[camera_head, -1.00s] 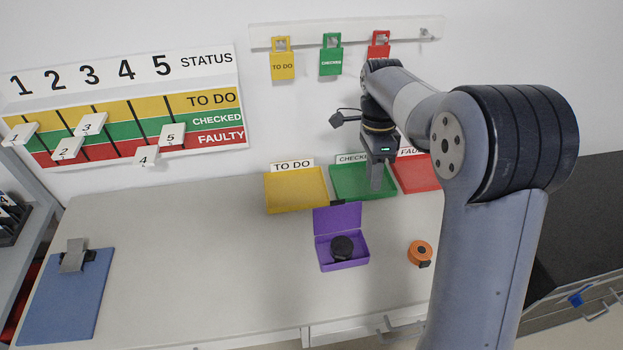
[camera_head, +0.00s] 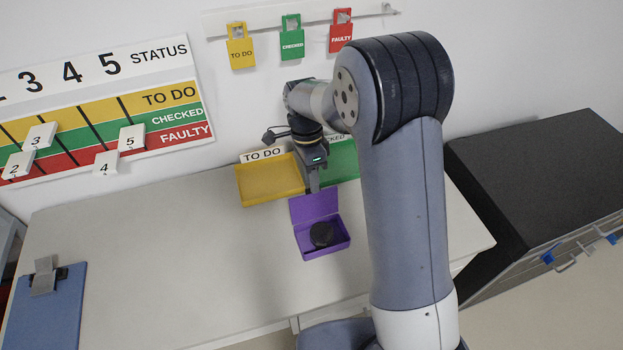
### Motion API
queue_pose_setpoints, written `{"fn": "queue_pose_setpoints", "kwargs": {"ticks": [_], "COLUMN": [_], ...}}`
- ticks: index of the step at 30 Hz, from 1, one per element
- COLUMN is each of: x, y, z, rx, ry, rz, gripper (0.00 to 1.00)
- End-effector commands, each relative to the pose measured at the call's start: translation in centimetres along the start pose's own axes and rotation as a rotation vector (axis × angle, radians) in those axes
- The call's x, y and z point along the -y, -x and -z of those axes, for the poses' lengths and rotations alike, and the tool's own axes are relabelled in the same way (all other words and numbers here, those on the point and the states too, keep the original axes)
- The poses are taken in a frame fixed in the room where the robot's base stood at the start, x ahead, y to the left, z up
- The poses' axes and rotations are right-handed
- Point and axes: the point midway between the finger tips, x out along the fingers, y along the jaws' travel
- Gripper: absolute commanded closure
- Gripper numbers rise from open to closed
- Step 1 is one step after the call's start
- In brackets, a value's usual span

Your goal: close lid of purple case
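The purple case (camera_head: 334,244) stands open on the white table. Its lid (camera_head: 314,207) is raised, tilted up at the back edge. A round black object (camera_head: 321,234) lies inside the case. My gripper (camera_head: 313,186) points down just behind the raised lid, close to its top edge. I cannot tell whether it touches the lid. Its fingers show as one narrow shape, so their opening is not clear.
The yellow TO DO tray (camera_head: 270,182) and green CHECKED tray (camera_head: 345,168) sit behind the case. A blue clipboard (camera_head: 45,310) lies at the left. The table (camera_head: 170,250) is clear between clipboard and case. A black-topped cabinet (camera_head: 540,165) stands at the right.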

Motion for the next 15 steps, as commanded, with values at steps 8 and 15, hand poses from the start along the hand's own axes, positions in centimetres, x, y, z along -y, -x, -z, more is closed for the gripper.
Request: {"fn": "queue_pose_setpoints", "kwargs": {"ticks": [8,15], "x": [-0.03,-0.03], "y": [-1.27,-1.26], "z": [0.0,0.0], "rx": [0.0,0.0], "ry": [0.0,0.0], "rz": [0.0,0.0], "gripper": [0.73,0.78]}}
